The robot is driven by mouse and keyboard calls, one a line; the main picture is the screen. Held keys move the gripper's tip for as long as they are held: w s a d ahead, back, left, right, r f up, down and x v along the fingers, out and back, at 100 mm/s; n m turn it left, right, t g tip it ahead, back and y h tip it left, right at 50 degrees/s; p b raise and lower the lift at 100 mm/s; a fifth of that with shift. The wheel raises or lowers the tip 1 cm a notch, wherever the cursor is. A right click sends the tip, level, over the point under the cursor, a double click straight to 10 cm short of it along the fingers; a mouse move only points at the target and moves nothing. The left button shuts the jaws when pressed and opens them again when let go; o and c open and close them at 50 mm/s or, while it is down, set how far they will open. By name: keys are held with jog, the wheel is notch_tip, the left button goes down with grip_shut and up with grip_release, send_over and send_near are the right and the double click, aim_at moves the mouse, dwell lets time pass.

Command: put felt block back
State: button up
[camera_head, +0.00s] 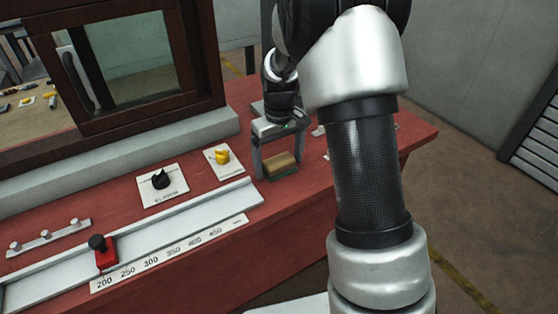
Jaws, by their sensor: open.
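The felt block (283,161) is a small tan-brown block with a dark greenish lower edge. It appears to rest on the red bench top (312,184) near the front edge. My gripper (280,167) points down over it, with its two grey fingers apart, one on the left of the block and one on the right. I cannot tell whether either finger touches the block. The place the block belongs to cannot be made out, and my arm hides part of the bench to the right.
Left of my gripper are a yellow knob (222,157), a black knob (161,180) and a pale rail with a red slider (106,253) above a number scale (170,252). A dark-framed window (120,121) stands behind. Partly hidden white pieces lie right of my gripper.

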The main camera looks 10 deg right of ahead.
aim_at(279, 160)
notch_tip(279, 160, up, 12)
jog(key=p, duration=0.2)
jog(key=s+r+m+t, duration=0.1)
jog(key=s+r+t, duration=0.1)
jog(key=s+r, duration=0.75)
jog(key=s+r+m+t, duration=0.1)
jog(key=s+m+t, duration=0.25)
jog(key=s, duration=1.25)
jog(key=shift+f+g, duration=0.95)
jog(key=shift+f, duration=1.15)
jog(key=shift+w+r+n+t, duration=0.2)
jog(key=shift+r+t, duration=0.3)
jog(key=shift+r, duration=0.6)
jog(key=shift+w+r+n+t, duration=0.1)
jog(key=shift+r+n+t, duration=0.3)
jog(key=shift+r, duration=0.65)
